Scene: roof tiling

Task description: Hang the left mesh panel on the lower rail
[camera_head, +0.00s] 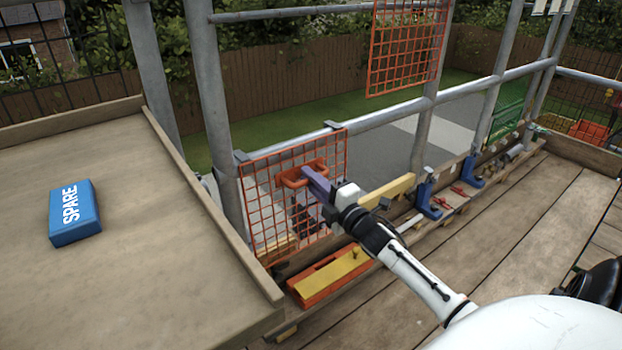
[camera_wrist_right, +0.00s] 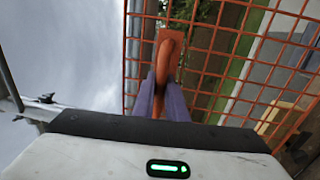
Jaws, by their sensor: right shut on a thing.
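The left mesh panel (camera_head: 259,217) is an orange grid, upright against the scaffold, with its top edge along the lower rail (camera_head: 382,115). Its two grey top hooks (camera_head: 333,125) sit at the rail's height; I cannot tell whether they are fully seated. My right gripper (camera_head: 308,177), with purple fingers, is shut on the panel's orange handle (camera_head: 289,180). In the right wrist view the fingers (camera_wrist_right: 163,98) close around the handle (camera_wrist_right: 168,55), with the mesh (camera_wrist_right: 215,60) behind and to the right. My left gripper is not in view.
Another orange mesh panel (camera_head: 405,50) hangs higher up. A blue SPARE box (camera_head: 75,213) lies on the wooden table (camera_head: 130,270) at left. An orange tray (camera_head: 310,287) with a yellow piece, and blue brackets (camera_head: 426,198), line the planks below.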

